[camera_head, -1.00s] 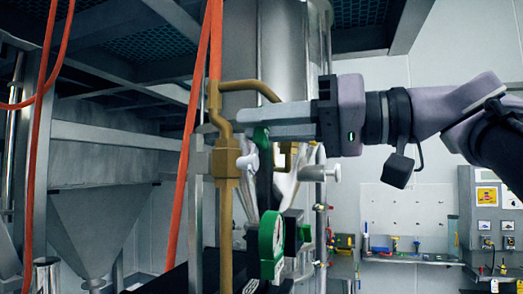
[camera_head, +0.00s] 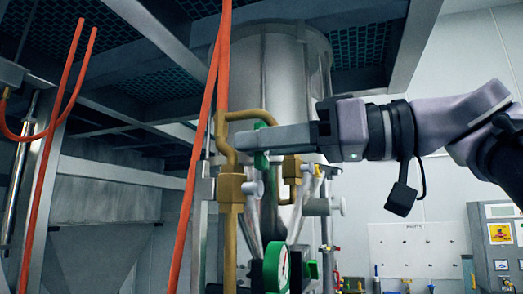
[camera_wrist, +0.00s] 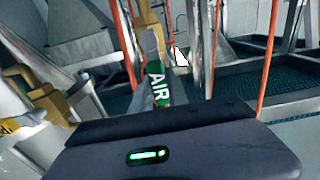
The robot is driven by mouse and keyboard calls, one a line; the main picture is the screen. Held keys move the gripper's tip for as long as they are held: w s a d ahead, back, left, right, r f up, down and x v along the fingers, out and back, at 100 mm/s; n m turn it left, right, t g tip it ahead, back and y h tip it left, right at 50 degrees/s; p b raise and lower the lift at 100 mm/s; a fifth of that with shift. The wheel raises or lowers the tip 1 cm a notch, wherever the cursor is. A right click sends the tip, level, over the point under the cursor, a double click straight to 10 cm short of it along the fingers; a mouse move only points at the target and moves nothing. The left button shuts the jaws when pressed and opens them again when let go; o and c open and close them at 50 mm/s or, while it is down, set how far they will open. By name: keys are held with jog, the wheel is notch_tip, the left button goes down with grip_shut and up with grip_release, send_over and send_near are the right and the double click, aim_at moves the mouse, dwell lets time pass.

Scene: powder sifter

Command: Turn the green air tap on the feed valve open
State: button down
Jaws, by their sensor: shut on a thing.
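The green air tap (camera_head: 262,126) stands beside the brass pipe of the feed valve in the head view. In the wrist view its green handle, lettered AIR (camera_wrist: 158,84), lies between my two fingers. My gripper (camera_head: 245,139) reaches in from the right, fingers pointing left, and is shut on the tap. The fingers hide part of the handle in the head view, so its exact angle is hard to tell. The brass pipe (camera_head: 230,187) runs down just left of the fingertips.
A round green-rimmed gauge (camera_head: 276,268) sits below the tap. A large metal vessel (camera_head: 280,75) stands behind it. Orange hoses (camera_head: 199,150) hang close to the left of the pipe. A wall panel (camera_head: 412,248) and a grey cabinet (camera_head: 497,240) are at the right.

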jog(key=c, duration=1.3)
grip_release()
jog(key=v, duration=1.7)
jog(key=shift+s+d+r, duration=0.1)
jog(key=shift+d, duration=0.1)
